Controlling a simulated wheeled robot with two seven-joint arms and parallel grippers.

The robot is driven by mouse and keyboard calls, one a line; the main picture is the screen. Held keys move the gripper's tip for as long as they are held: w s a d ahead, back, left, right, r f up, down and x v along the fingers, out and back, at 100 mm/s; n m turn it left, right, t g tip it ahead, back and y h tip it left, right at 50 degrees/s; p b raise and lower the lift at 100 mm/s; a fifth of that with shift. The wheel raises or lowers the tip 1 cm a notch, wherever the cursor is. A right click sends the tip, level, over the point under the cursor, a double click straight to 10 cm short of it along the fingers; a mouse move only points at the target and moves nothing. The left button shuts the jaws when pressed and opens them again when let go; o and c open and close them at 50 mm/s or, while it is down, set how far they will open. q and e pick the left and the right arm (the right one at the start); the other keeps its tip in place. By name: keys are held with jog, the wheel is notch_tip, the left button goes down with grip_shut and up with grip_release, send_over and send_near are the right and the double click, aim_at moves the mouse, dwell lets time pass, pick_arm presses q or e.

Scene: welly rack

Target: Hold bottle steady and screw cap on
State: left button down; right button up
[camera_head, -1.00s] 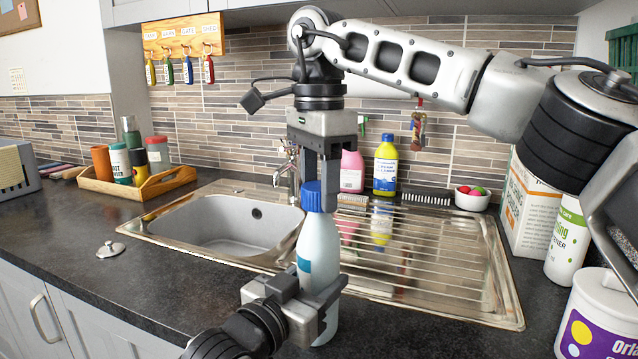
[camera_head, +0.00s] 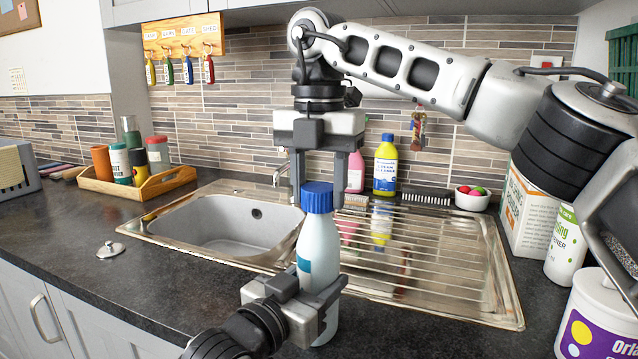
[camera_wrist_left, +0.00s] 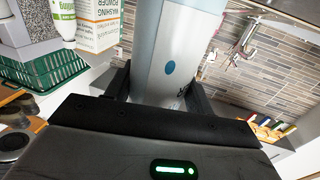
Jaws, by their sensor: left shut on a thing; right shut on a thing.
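The pale blue-white bottle (camera_head: 318,243) stands upright at the counter's front, before the sink. The blue cap (camera_head: 317,197) sits on the bottle's top. My left gripper (camera_head: 318,292) is shut around the bottle's lower body; the bottle also shows between its fingers in the left wrist view (camera_wrist_left: 177,62). My right gripper (camera_head: 318,185) points straight down from above and is shut on the cap, one finger at each side. The bottle's neck and thread are hidden under the cap.
The steel sink (camera_head: 215,245) and ribbed drainer lie behind the bottle. A wooden tray (camera_head: 135,190) with several containers stands at the left. A yellow bottle (camera_head: 385,168) and small bowl (camera_head: 472,201) stand behind the drainer. Large containers crowd the right. The left counter is mostly clear.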

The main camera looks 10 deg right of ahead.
pick_arm(q)
jog(key=shift+f, duration=0.1)
pick_arm(e)
jog(key=o, duration=1.1)
jog(key=shift+o, duration=0.2)
notch_tip(320, 180, up, 8)
jog(key=shift+f, duration=0.25)
pick_arm(q)
jog(key=shift+c, duration=2.3)
grip_release()
